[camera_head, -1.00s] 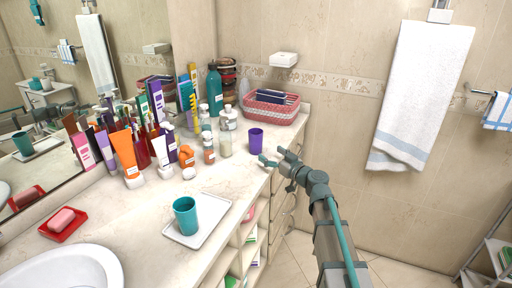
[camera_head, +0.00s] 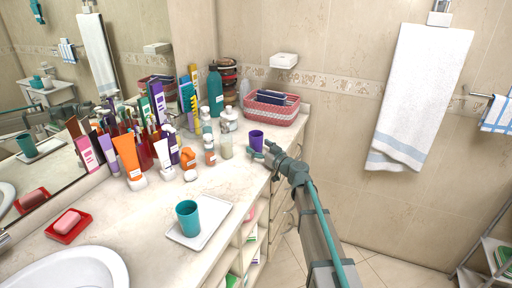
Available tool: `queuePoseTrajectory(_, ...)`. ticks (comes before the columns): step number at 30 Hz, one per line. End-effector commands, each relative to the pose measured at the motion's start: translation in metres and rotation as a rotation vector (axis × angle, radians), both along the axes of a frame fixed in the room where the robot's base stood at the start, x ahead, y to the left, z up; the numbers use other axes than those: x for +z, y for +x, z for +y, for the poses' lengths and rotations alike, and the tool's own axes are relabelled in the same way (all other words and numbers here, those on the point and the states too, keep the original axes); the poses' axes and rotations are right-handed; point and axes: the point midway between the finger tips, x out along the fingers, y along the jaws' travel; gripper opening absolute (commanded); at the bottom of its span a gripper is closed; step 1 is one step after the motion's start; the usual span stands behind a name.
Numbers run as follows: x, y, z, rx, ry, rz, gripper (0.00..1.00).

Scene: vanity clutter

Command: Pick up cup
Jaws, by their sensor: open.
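A teal cup (camera_head: 188,218) stands upright on a white tray (camera_head: 214,228) near the front edge of the counter. A purple cup (camera_head: 256,140) stands upright farther back, near the counter's right edge. My gripper (camera_head: 262,154) is open and close in front of the purple cup, its fingers overlapping the cup's lower part in the picture. I cannot tell whether they touch it. The teal cup is well apart from my gripper.
Several tubes and bottles (camera_head: 128,154) crowd the counter along the mirror, left of the purple cup. A red basket (camera_head: 272,110) stands behind it. A red soap dish (camera_head: 68,226) and a sink (camera_head: 70,270) are at the left. The counter's middle is clear.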

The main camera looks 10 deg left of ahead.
Motion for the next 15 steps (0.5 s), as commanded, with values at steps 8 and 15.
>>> queuePoseTrajectory(8, 0.0001, -0.0001, -0.0001, 0.000, 0.000, 0.000, 0.42)
queuePoseTrajectory(15, 0.0004, -0.0002, -0.0002, 0.000, 0.001, 0.000, 0.15)
